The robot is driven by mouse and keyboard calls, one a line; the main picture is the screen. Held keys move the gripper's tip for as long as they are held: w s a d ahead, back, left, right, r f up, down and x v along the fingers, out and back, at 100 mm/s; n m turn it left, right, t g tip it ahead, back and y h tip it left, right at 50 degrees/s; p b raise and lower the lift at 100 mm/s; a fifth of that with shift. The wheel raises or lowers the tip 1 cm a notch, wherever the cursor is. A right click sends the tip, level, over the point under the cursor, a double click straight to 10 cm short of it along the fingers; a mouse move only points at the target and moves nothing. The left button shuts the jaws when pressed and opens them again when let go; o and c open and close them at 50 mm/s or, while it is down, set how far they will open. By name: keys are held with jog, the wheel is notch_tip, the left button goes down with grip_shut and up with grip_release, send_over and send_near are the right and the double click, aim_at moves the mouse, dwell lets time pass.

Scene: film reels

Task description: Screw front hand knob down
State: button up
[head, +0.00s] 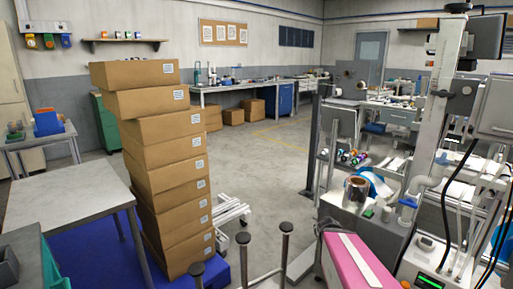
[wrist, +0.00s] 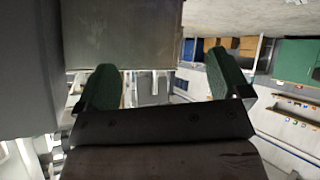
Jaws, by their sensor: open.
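A tall grey machine column (head: 428,100) stands at the right in the head view. I cannot tell which of these is the front hand knob. In the wrist view my gripper (wrist: 165,80) has its two green-padded fingers wide apart with nothing between them. A large dark grey panel (wrist: 120,35) lies beyond the fingers. I cannot make out a knob in the wrist view or my gripper in the head view.
A tall leaning stack of cardboard boxes (head: 165,165) stands left of centre beside a grey table (head: 65,200). Three dark-topped posts (head: 240,238) rise at the front. Floor (head: 265,150) is clear mid-room.

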jog(key=s+a+g+y, duration=0.4)
jog(key=s+a+g, duration=0.6)
jog(key=s+a, duration=0.3)
jog(key=m+t+y, duration=0.3)
jog(key=m+y, duration=1.4)
jog(key=m, duration=0.2)
send_near(288, 225)
jog(key=a, duration=0.3)
jog(key=shift+w+a+f, duration=0.15)
jog(key=shift+w+a, duration=0.1)
jog(key=shift+a, duration=0.9)
jog(key=shift+w+a+f, duration=0.2)
jog(key=shift+a, duration=0.95)
jog(key=shift+w+a+f, duration=0.15)
jog(key=shift+w+a, duration=0.1)
jog(key=shift+a, duration=0.95)
jog(key=c, duration=0.9)
